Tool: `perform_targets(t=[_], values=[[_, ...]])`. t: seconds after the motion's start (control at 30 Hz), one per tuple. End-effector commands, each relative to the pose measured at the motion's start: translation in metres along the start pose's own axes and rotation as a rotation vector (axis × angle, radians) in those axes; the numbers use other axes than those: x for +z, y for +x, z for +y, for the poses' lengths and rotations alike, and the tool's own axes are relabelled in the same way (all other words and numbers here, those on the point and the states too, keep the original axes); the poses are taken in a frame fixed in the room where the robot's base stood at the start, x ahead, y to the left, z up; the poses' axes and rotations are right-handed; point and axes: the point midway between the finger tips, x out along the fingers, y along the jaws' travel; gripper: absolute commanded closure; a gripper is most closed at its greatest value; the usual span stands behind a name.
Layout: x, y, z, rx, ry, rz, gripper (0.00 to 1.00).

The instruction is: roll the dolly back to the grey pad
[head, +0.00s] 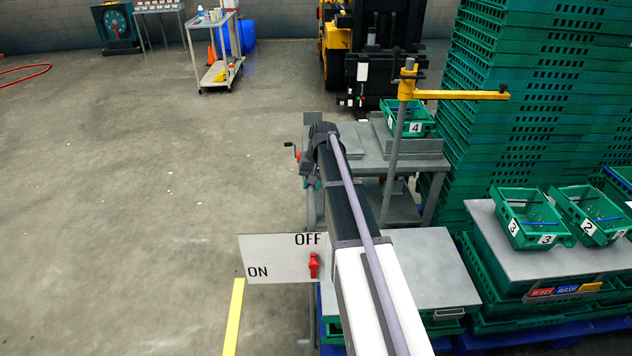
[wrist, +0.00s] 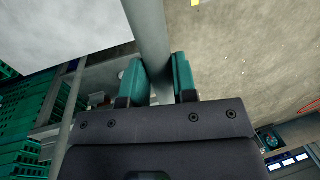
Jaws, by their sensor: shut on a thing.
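In the wrist view my gripper (wrist: 159,72) has its two teal fingers closed on either side of a round grey bar (wrist: 148,28). I cannot tell from these views whether this bar belongs to the dolly. In the head view my arm reaches forward, with its dark wrist beside a grey metal table (head: 428,160); the fingers are mostly hidden there. No dolly or grey pad can be made out for certain. A white wheeled cart (head: 238,66) stands at the back.
A grey post with a yellow arm (head: 455,95) rises right of my arm. A white ON/OFF board (head: 275,272) stands to the left. Tall green crate stacks (head: 540,110) and numbered crates fill the right. The concrete floor (head: 140,170) is largely clear.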

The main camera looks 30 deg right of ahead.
Motion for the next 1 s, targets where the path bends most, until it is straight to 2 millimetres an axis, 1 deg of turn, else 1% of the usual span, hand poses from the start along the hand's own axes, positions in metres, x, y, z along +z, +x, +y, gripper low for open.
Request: perform_targets(t=[0.3,0.33,0.57,0.83,0.93,1.0], values=[[0.000,0.000,0.003,0.006,-0.001,-0.001,1.00],[0.000,0.000,0.003,0.006,-0.001,0.000,0.71],[0.000,0.000,0.003,0.005,-0.001,0.000,0.49],[0.000,-0.003,0.002,0.004,0.000,0.000,0.49],[0.000,-0.015,0.001,0.004,0.000,0.000,0.49],[0.000,-0.028,0.000,0.004,0.000,0.001,0.49]])
